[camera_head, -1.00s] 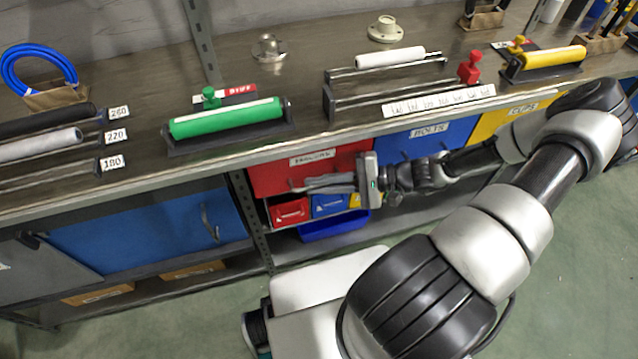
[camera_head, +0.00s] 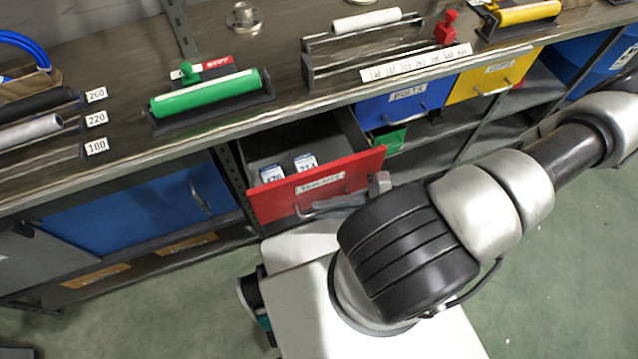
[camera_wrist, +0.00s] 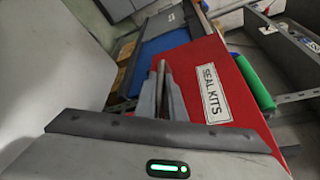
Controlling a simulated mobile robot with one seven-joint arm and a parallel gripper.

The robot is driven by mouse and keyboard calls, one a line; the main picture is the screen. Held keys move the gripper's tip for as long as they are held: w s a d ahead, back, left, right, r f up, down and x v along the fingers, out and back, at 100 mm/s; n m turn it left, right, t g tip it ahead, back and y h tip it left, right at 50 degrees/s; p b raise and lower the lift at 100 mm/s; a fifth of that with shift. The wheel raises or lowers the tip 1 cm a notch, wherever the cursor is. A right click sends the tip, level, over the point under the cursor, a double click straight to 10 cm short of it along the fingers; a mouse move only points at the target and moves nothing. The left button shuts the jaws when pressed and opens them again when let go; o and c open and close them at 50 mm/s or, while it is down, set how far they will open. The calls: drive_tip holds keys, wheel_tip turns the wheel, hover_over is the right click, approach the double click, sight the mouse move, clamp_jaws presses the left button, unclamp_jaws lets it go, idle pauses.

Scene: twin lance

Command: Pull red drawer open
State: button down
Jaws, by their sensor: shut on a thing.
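The red drawer (camera_head: 318,184) stands pulled out from under the bench, its front well clear of the frame. It holds labelled white and blue packets (camera_head: 306,163) inside. My gripper (camera_head: 318,207) is at the drawer's front, low and near its middle, with its jaws shut on the handle. In the wrist view, the fingers (camera_wrist: 162,80) come together against the red front beside the "SEAL KITS" label (camera_wrist: 217,93). The handle is mostly hidden by the fingers, and my arm covers part of the drawer's right side.
A blue drawer (camera_head: 405,104) and a yellow drawer (camera_head: 492,79) are shut to the right. A blue cabinet door (camera_head: 140,212) is at the left. A green roller (camera_head: 206,94) lies on the bench (camera_head: 290,100). Green floor (camera_head: 560,230) is clear at the right.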

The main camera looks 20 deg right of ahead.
drive_tip(key=s, duration=0.2)
drive_tip(key=shift+s, duration=0.4)
drive_tip(key=c, duration=2.1)
unclamp_jaws()
drive_tip(key=shift+d, duration=0.15)
drive_tip(key=v, duration=1.7)
drive_tip(key=shift+s+r+p, duration=0.1)
drive_tip(key=shift+r+p, duration=0.05)
drive_tip(key=shift+p, duration=0.15)
